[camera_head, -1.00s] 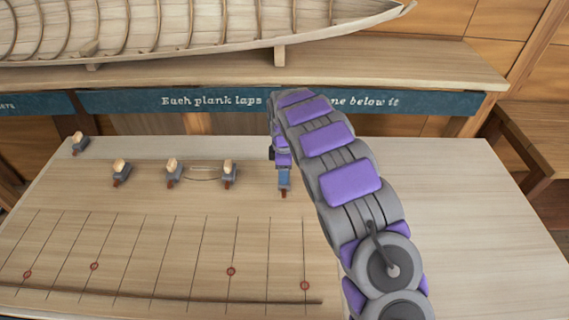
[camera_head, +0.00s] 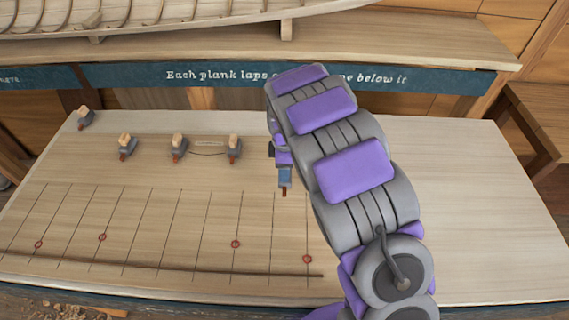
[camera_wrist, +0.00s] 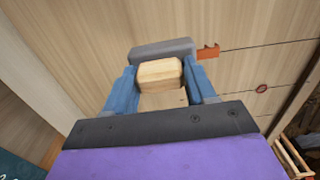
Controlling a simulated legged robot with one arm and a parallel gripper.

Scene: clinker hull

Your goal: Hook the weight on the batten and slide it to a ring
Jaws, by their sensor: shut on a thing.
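My gripper (camera_wrist: 160,88) is shut on a weight (camera_wrist: 160,49), a grey block with a pale wooden knob and a copper-coloured hook (camera_wrist: 208,52) pointing right in the wrist view. In the head view my gripper (camera_head: 284,180) hangs over the board right of the other weights, mostly hidden by my arm. The dark thin batten (camera_head: 180,271) runs along the near side of the board. Red rings (camera_head: 236,244) are marked on the drawn lines, with others at left and right (camera_head: 307,259). Whether the held weight touches the board I cannot tell.
Several like weights stand at the board's back left, among them one at the corner (camera_head: 84,118) and one nearest my gripper (camera_head: 235,148). A shelf with a lettered blue front (camera_head: 210,75) and a boat hull (camera_head: 180,14) stands behind. The board's right part (camera_head: 460,210) is clear.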

